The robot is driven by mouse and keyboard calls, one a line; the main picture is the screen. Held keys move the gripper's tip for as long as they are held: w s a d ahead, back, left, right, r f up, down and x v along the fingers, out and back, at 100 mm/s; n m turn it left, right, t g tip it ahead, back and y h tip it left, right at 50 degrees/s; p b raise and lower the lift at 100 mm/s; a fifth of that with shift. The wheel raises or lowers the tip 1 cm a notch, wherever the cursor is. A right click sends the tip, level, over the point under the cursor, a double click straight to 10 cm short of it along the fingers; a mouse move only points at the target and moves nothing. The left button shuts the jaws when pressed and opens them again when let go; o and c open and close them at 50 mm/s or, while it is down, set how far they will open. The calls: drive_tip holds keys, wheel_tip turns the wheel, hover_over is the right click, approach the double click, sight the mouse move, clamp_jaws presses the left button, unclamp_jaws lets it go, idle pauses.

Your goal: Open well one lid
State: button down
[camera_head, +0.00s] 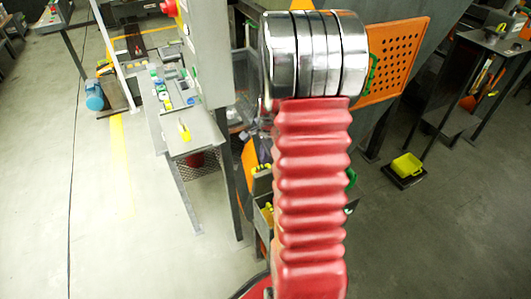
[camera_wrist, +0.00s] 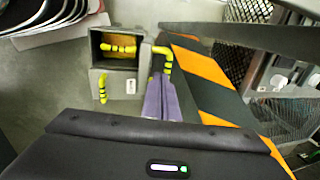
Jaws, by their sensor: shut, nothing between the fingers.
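In the wrist view a small grey well box (camera_wrist: 124,84) lies ahead of my gripper. Its upper part shows a dark recess with an orange-brown inside and a yellow-and-black handle (camera_wrist: 118,48) across it. A second yellow handle (camera_wrist: 103,88) stands on the lower left of the box. A bent yellow-and-black handle (camera_wrist: 163,52) sticks out at the box's right side. My gripper (camera_wrist: 160,78) has purple fingers, shut and empty, close below this bent handle; I cannot tell whether they touch it. In the head view my arm hides the gripper and most of the box.
An orange-and-black striped edge (camera_wrist: 205,75) runs close on the right, with mesh (camera_wrist: 290,110) beyond. In the head view a grey workbench (camera_head: 190,130) stands left of my arm and an orange perforated panel (camera_head: 397,62) on the right. The floor (camera_head: 150,230) at lower left is clear.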

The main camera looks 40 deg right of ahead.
sight(262, 177)
drive_tip(key=shift+x, duration=2.6)
drive_tip(key=shift+w, duration=0.1)
